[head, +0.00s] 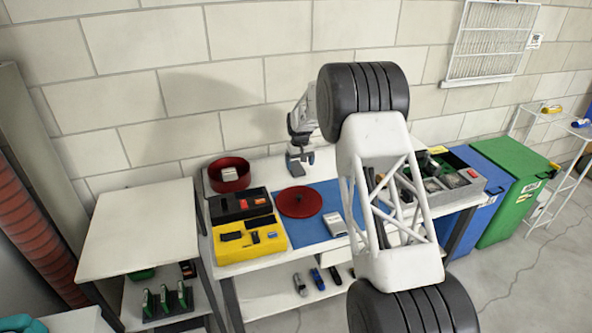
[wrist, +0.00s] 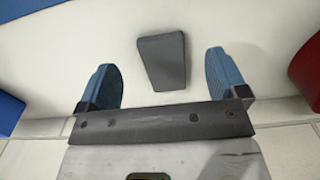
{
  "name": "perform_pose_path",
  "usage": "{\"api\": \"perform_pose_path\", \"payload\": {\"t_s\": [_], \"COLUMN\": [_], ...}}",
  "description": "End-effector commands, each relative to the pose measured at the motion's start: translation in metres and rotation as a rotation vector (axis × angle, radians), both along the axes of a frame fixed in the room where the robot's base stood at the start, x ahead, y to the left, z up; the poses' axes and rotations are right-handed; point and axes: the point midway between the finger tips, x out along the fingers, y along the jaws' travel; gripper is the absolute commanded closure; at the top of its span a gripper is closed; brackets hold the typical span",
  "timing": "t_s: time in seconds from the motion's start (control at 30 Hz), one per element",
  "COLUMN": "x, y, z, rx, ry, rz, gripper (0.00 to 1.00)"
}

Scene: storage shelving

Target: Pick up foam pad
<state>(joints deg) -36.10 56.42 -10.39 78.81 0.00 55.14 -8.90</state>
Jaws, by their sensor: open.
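The foam pad (wrist: 163,62) is a dark grey, slightly tapered block lying on the white tabletop in the wrist view. My gripper (wrist: 162,78) is open, its two blue fingertips set wide, one to the left and one to the right of the pad in the picture. The pad appears just ahead of the gripper's dark crossbar, with clear gaps to both fingers. How far above the table the fingertips are is not clear. In the head view my gripper (head: 302,160) points down at the back of the workbench, near the wall. I cannot make out the pad there.
A red bowl (head: 229,186) stands left of the gripper. A blue mat (head: 318,229) with a red disc (head: 298,202) lies in front. Black and yellow trays (head: 250,253) sit front left, a grey tray (head: 478,186) right. My arm hides part of the bench.

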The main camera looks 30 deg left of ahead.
Motion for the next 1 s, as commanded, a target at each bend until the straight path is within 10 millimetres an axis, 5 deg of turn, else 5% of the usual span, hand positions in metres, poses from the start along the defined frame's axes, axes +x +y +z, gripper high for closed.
{"api": "perform_pose_path", "payload": {"t_s": [0.6, 1.0], "x": [0.002, 0.002], "y": [0.001, 0.001], "z": [-0.047, -0.05], "rx": [-0.001, -0.001], "ry": [0.001, 0.001], "rz": [0.0, 0.0], "gripper": [0.08, 0.08]}}
